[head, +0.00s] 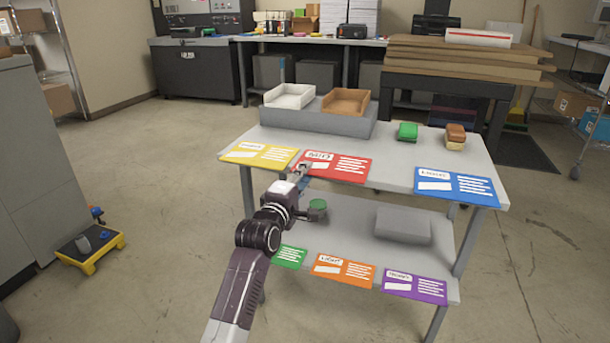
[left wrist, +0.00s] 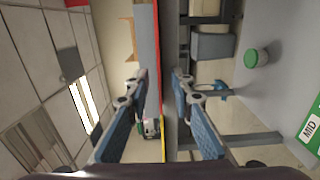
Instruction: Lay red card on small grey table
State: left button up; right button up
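The red card (head: 343,167) lies on the top of a grey two-level table (head: 400,172), at the front edge, between a yellow card and a blue card. Its front edge overhangs slightly. My left gripper (head: 300,176) is at the card's front left corner and hides a little of it. In the left wrist view my left gripper (left wrist: 160,90) is open, its blue-padded fingers apart on either side of the table edge, where the red card (left wrist: 156,60) shows as a thin strip. Contact cannot be told. My right gripper is not in view. No separate small grey table is clearly seen.
The yellow card (head: 258,154) and blue card (head: 457,186) flank the red one. Trays (head: 345,101) stand behind. The lower shelf (head: 360,237) holds more cards, a grey block (head: 402,225) and a green round item (head: 318,206). A yellow-edged platform (head: 95,257) is on the floor left.

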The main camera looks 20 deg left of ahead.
pick_arm(q)
jog(key=shift+r, duration=0.15)
jog(key=s+p, duration=0.2)
jog(key=s, duration=1)
jog(key=s+d+f+m+g, duration=0.1)
jog(key=s+f+m+g, duration=0.3)
jog(key=f, duration=0.8)
jog(key=s+d+f+m+g, duration=0.1)
jog(key=s+f+m+g, duration=0.35)
jog(key=f, duration=0.85)
jog(key=s+f+m+g, duration=0.2)
jog(key=s+f, duration=0.4)
jog(key=s, duration=0.3)
jog(key=s+f+m+g, duration=0.2)
jog(key=s+f+m, duration=0.3)
jog(key=s, duration=0.5)
jog(key=s+f+m+g, duration=0.2)
jog(key=s+f+m, duration=0.2)
jog(key=s+f, duration=0.5)
jog(key=shift+s+d+f+g+y, duration=0.2)
jog(key=shift+s+d+g+y, duration=0.15)
jog(key=shift+s, duration=0.35)
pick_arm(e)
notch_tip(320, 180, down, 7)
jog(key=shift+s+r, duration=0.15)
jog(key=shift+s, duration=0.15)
